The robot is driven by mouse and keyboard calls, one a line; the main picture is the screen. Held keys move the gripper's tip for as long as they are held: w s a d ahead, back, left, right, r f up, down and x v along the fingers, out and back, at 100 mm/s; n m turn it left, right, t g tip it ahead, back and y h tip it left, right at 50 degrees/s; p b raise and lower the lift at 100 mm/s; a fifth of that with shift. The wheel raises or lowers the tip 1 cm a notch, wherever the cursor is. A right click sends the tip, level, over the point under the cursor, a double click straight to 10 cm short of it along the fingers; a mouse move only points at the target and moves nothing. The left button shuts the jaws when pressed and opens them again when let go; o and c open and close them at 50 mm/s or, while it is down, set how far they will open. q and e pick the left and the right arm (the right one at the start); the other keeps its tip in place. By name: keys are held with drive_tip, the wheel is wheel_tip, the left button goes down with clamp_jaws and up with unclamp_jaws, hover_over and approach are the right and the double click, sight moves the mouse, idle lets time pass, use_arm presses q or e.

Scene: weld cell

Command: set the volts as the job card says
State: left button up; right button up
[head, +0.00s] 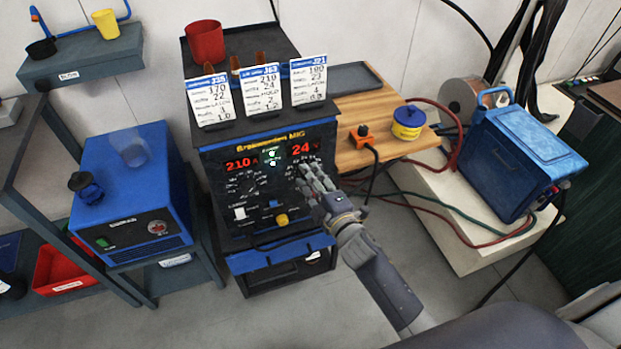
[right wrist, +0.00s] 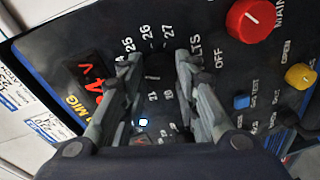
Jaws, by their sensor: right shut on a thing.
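The blue and black MIG welder (head: 285,248) stands in the middle of the head view. Its red displays read 210 A (head: 240,163) and 24 V (head: 304,149). Three white job cards stand on top; the middle card (head: 264,88), J63, shows 210 and 24. My right gripper (head: 314,178) is at the right of the panel, below the volts display. In the right wrist view its fingers (right wrist: 157,70) are shut around the dark volts knob, which they mostly hide. Scale numbers such as 25, 26 and 27 (right wrist: 148,36) show beyond the fingertips. My left gripper is not in view.
In the right wrist view a red knob (right wrist: 250,19), a yellow knob (right wrist: 299,76) and a blue button (right wrist: 241,101) sit near the fingers. A wooden side table (head: 376,93) with an orange-topped connector stands right of the welder. Cables and hoses run there.

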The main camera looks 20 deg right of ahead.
idle(0.5)
drive_tip(key=o, duration=1.1)
drive_tip(key=s, duration=0.4)
drive_tip(key=s+d, duration=0.1)
drive_tip(key=s, duration=0.6)
drive_tip(key=shift+s+d+r, duration=0.4)
